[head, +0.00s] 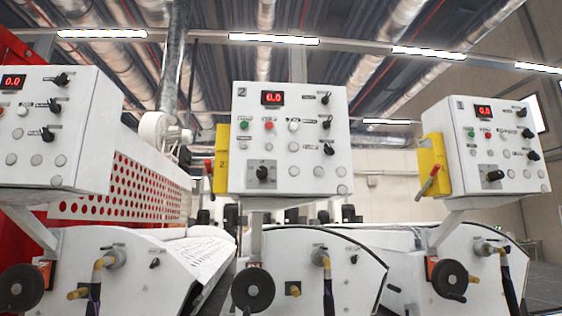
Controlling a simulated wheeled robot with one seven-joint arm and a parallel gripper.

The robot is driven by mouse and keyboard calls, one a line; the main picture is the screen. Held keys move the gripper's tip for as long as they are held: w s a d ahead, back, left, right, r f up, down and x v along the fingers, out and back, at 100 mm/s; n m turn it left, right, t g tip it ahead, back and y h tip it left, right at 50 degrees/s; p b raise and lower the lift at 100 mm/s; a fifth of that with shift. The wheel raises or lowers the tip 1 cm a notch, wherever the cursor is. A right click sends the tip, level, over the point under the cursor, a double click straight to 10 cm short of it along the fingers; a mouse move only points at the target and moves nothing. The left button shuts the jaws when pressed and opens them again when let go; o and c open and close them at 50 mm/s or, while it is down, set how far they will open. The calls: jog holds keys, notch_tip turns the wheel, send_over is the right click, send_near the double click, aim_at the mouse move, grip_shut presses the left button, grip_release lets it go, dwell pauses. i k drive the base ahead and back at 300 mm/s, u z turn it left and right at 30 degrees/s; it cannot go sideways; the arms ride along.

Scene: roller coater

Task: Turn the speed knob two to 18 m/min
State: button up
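The middle white control box (286,187) is marked 2 and has a red lit display (273,98) that seems to read 0.0. A large black knob (262,173) sits on a grey plate at its lower left. Smaller black knobs line its right side: an upper one (324,98), a middle one (327,122) and a lower one (328,149). The labels are too small to read, so I cannot tell which one is the speed knob. My gripper is not in view.
A left control box (85,110) and a right control box (520,172), marked 1, have similar displays and knobs. Yellow switch boxes with red levers stand beside the middle box (221,150) and the right box (433,158). Black handwheels, one at centre (253,289), protrude below.

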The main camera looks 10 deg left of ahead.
aim_at(262, 173)
jog(key=z, duration=1.8)
jog(key=k, duration=1.15)
jog(key=u, duration=1.3)
jog(key=i, duration=1)
